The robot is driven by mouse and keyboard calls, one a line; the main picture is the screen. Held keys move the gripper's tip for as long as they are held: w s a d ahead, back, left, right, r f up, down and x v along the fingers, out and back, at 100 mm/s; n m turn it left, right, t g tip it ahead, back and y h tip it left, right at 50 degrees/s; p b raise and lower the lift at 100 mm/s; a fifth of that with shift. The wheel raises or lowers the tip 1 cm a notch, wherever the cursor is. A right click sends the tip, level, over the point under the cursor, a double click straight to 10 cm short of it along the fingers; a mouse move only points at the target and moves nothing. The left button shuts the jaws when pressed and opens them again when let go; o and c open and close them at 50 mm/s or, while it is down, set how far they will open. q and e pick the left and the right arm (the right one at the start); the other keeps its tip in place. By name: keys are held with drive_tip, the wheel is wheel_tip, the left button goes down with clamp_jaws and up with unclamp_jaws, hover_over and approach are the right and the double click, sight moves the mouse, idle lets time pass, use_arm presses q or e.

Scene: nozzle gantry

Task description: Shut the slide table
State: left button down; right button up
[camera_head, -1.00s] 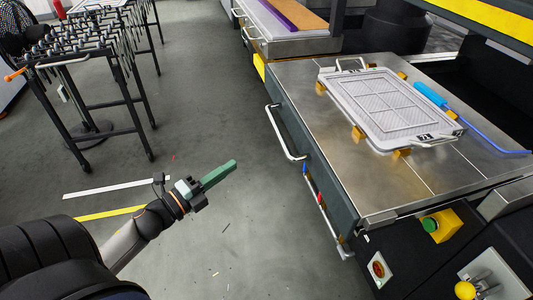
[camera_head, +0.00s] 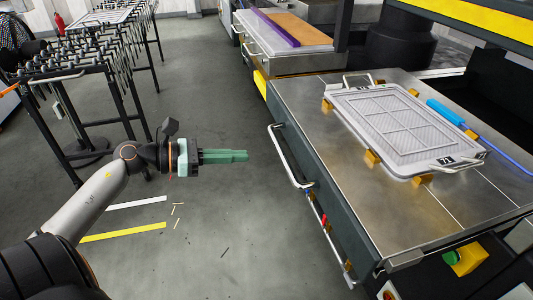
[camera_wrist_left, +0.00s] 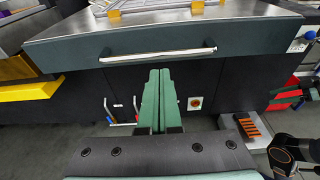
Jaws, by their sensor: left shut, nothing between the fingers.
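The slide table (camera_head: 300,100) is a steel-topped slab with a dark front, standing out from the machine at the right of the head view. A bar handle (camera_head: 286,157) runs along its front; the handle also shows across the upper middle of the left wrist view (camera_wrist_left: 158,55). My left gripper (camera_head: 246,156) has green fingers, shut with nothing between them. It is in the air left of the handle and apart from it, pointing toward it. In the left wrist view the fingers (camera_wrist_left: 158,72) point at the table front just under the handle.
A grey tray-like plate (camera_head: 402,125) sits on the table among yellow blocks, beside a blue-handled tool (camera_head: 445,112). A second table (camera_head: 285,32) stands behind. A black roller rack (camera_head: 95,75) stands at the left.

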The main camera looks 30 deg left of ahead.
sight(280, 155)
use_arm(q)
drive_tip(key=p+x, duration=0.1)
drive_tip(key=x, duration=0.5)
drive_tip(key=shift+r, duration=0.1)
drive_tip(key=shift+w+d, duration=0.45)
drive_tip(key=shift+w, duration=0.05)
use_arm(e)
drive_tip(key=shift+s+d, duration=0.3)
drive_tip(key=shift+d, duration=0.2)
drive_tip(key=shift+r, duration=0.1)
